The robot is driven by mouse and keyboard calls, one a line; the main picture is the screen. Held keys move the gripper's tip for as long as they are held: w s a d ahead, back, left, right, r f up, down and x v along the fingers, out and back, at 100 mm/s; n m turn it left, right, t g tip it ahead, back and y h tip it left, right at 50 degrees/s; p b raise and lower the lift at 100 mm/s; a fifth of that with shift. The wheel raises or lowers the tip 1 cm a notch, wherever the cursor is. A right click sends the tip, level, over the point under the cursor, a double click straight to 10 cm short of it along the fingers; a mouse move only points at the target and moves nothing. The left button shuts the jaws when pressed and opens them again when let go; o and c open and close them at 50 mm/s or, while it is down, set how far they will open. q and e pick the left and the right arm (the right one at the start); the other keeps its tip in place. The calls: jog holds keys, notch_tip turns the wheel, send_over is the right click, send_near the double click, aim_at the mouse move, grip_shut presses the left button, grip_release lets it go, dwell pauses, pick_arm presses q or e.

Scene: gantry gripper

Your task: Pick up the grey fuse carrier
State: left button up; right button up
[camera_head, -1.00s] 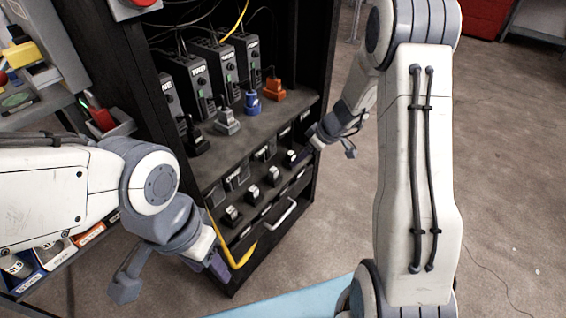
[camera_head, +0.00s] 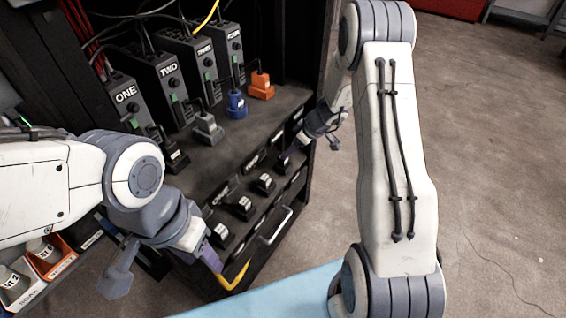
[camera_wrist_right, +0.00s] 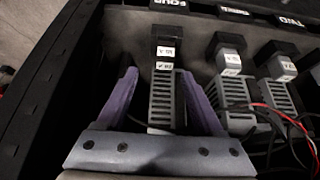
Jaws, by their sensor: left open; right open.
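The fuse carriers sit in a row along the cabinet's lower front, with dark tops and white labels in the head view. In the right wrist view, a carrier with a grey ridged body (camera_wrist_right: 162,98) stands below the "FOUR" label. My right gripper (camera_wrist_right: 159,76) is open, its purple fingers on either side of that carrier; contact cannot be told. The right gripper also shows in the head view (camera_head: 311,152), at the row's right end. My left gripper (camera_head: 163,268) is open and empty in front of the cabinet's lower left.
A grey plug (camera_head: 207,128), a blue plug (camera_head: 236,104) and an orange plug (camera_head: 261,86) stand on the shelf before labelled black units. Floor to the right is clear.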

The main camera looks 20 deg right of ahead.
aim_at(283, 162)
jog(key=x, duration=0.3)
jog(key=b+x, duration=0.1)
jog(key=x, duration=0.1)
jog(key=shift+s+a+f, duration=0.1)
jog(key=shift+s+a, duration=0.2)
jog(key=shift+a, duration=0.05)
jog(key=shift+w+a+f, duration=0.1)
jog(key=shift+w+f, duration=0.15)
jog(key=shift+f, duration=0.15)
grip_shut()
